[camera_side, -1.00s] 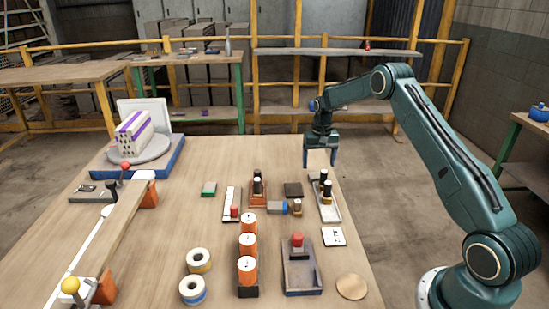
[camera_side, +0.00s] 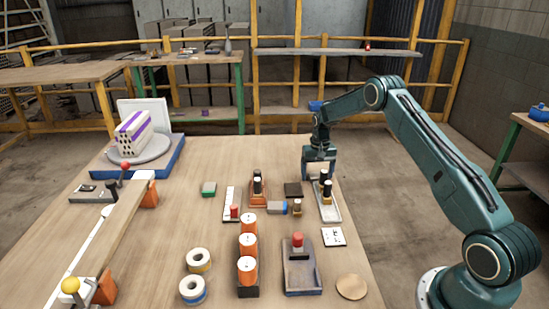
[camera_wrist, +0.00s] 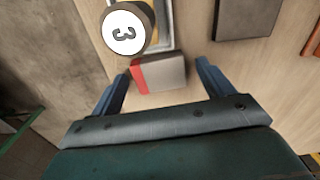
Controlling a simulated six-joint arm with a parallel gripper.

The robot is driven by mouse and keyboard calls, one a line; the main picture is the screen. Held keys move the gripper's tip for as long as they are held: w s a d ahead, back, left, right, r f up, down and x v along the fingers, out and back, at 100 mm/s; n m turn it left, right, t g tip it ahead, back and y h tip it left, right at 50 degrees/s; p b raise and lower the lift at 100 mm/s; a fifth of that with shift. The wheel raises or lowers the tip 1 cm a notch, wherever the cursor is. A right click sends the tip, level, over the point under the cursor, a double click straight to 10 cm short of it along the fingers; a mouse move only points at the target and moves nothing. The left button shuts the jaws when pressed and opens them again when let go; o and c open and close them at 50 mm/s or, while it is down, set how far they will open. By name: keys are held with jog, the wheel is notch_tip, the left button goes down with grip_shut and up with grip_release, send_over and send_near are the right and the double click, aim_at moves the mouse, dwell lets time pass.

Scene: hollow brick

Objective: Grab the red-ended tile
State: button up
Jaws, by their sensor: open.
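The red-ended tile (camera_wrist: 165,72) is a small grey block with a red strip on its left end in the wrist view. It lies on the wooden table close to the end of a pale tray (camera_wrist: 167,36). My gripper (camera_wrist: 162,68) is open, with one blue finger to each side of the tile. A gap shows between the tile and the right finger; the left finger is close to the red end. In the side view my gripper (camera_side: 319,174) is low at the far end of the tray, and I cannot make out the tile there.
A dark block (camera_wrist: 245,18) lies to the right. Orange cylinders (camera_side: 247,245) and tape rolls (camera_side: 193,289) stand nearer the front. Bare table lies left of the dark block.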

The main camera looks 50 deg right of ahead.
aim_at(317, 175)
jog(key=c, duration=1.1)
jog(key=shift+r, duration=0.15)
notch_tip(317, 175, up, 20)
dwell(0.3)
dwell(0.4)
